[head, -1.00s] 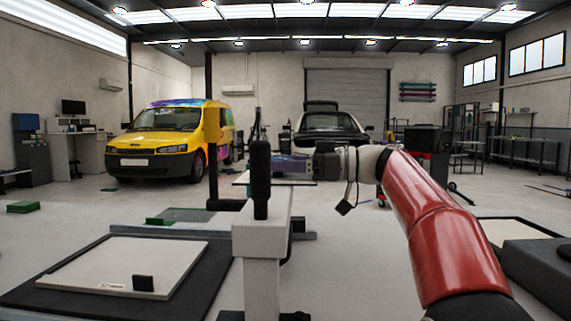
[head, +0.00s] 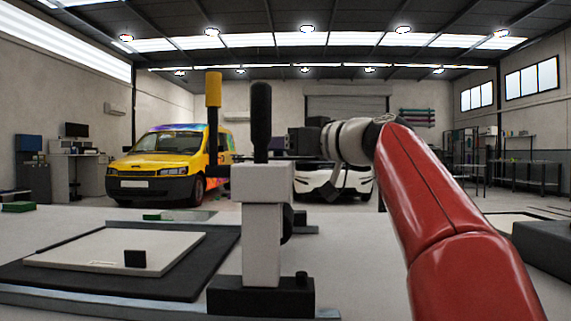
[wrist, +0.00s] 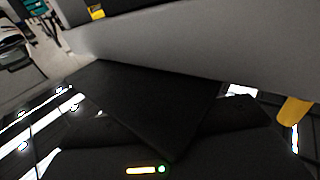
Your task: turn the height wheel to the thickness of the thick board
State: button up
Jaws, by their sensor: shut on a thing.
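A pale post with a black base and an upright black handle (head: 261,118) stands in the middle of the head view. A dark rounded part (head: 287,222), possibly the height wheel, shows partly behind the post. A pale board (head: 115,248) with a small black block on it lies at the left; I cannot tell whether it is the thick board. My gripper (head: 285,150) is beyond the post, partly hidden by it, at the end of my red arm. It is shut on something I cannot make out. Dark shapes fill the lower wrist view.
A black mat (head: 185,282) lies under the pale board. A yellow-tipped upright bar (head: 213,90) rises left of the post, and a yellow piece (wrist: 296,112) shows in the wrist view. A grey block (head: 548,247) stands at the right. A yellow van (head: 155,165) is far behind.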

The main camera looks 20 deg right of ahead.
jog(key=m+h, duration=0.1)
jog(key=m+t+h, duration=0.1)
jog(key=h, duration=0.1)
jog(key=shift+s+a+t, duration=0.15)
jog(key=shift+a+t, duration=0.1)
jog(key=shift+t, duration=0.05)
jog(key=shift+m+t+h, duration=0.4)
jog(key=shift+m+h, duration=0.5)
jog(key=shift+h, duration=0.4)
jog(key=o, duration=1)
jog(key=shift+c, duration=0.2)
jog(key=b+v, duration=0.1)
jog(key=v, duration=0.6)
jog(key=shift+s+b, duration=0.35)
jog(key=shift+b, duration=0.05)
